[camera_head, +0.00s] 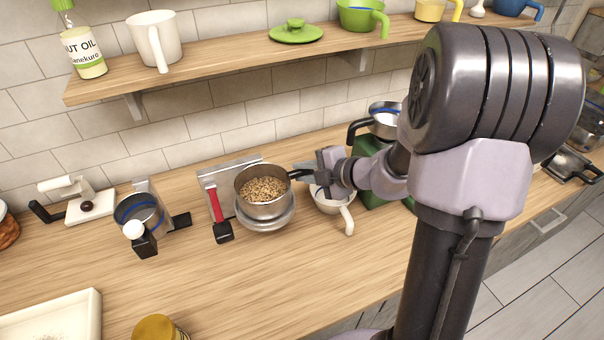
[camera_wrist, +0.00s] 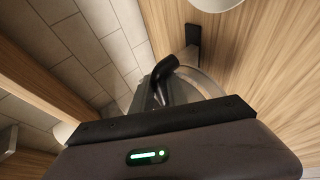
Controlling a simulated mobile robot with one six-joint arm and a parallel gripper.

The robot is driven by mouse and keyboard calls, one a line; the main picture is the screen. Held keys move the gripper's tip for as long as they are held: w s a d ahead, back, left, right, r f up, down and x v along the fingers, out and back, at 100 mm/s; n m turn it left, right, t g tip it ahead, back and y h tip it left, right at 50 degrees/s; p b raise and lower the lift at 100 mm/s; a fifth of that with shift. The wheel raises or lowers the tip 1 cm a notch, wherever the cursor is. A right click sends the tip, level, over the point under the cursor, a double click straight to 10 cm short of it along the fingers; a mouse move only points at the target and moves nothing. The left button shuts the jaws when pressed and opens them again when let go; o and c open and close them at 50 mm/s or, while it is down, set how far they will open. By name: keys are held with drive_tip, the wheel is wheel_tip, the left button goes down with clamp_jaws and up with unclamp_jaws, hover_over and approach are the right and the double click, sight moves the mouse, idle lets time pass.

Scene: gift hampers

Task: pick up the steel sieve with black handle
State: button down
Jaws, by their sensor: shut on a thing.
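A round steel vessel with a black handle, which I take for the steel sieve (camera_head: 251,205), is full of pale brown grains. It shows in the head view, left of my gripper (camera_head: 308,175). My gripper is shut on its black handle, which points right. A round shiny steel piece (camera_head: 268,222) shows directly below it; I cannot tell whether they touch. In the wrist view a bent black handle (camera_wrist: 163,70) rises beyond the dark gripper body.
A white bowl with a handle (camera_head: 346,218) is close below my gripper. A red-handled tool (camera_head: 215,204) and a steel cup-like device (camera_head: 148,213) stand left. The front counter middle is clear.

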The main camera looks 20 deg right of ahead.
drive_tip(key=shift+r, duration=0.7)
drive_tip(key=s+d+r+p, duration=0.1)
drive_tip(key=s+d+p, duration=0.3)
drive_tip(key=s+d, duration=0.5)
drive_tip(key=s, duration=0.4)
drive_tip(key=shift+r, duration=0.15)
drive_tip(key=shift+s, duration=0.1)
